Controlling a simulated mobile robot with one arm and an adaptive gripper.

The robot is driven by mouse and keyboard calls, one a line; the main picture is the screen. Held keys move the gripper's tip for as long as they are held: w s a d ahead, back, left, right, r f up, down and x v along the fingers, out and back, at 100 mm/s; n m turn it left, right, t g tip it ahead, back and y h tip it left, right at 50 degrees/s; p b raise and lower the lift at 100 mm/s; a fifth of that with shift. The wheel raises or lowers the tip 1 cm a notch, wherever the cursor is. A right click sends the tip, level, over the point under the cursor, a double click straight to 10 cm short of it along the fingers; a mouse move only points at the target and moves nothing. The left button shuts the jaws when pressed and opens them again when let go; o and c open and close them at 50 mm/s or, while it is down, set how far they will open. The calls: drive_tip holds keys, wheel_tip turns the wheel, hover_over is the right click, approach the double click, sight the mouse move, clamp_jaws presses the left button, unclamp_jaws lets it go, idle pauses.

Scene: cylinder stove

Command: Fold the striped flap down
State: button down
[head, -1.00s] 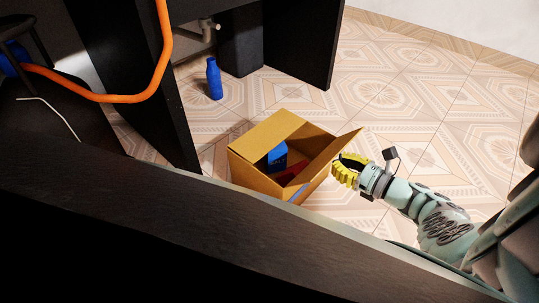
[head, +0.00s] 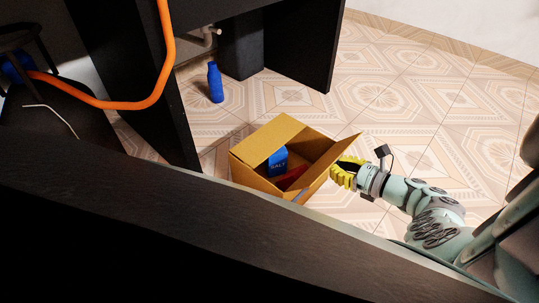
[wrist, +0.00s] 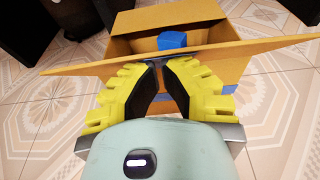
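An open cardboard box (head: 262,182) stands on the floor, and also shows in the wrist view (wrist: 170,20). One flap (head: 283,134) stands up at its far left. Another flap (head: 335,155) slants up and outward on its right, beside my gripper (head: 337,172). I cannot make out stripes on either. In the wrist view, the near flap (wrist: 100,64) spans the picture just ahead of my gripper (wrist: 159,64). Its yellow-backed fingers converge with their tips together at the flap's lower edge; contact is unclear. Nothing held shows between them.
A blue salt carton (head: 278,160) and a red item (head: 294,176) are inside the box. A blue bottle (head: 215,84) stands behind it. A dark counter edge (head: 150,205) crosses the foreground. An orange hose (head: 110,98) hangs at left. Tiled floor (head: 400,105) is clear at right.

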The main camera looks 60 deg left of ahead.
drive_tip(key=shift+r+h+p, duration=0.25)
drive_tip(key=shift+h+p, duration=0.15)
drive_tip(key=shift+p, duration=0.25)
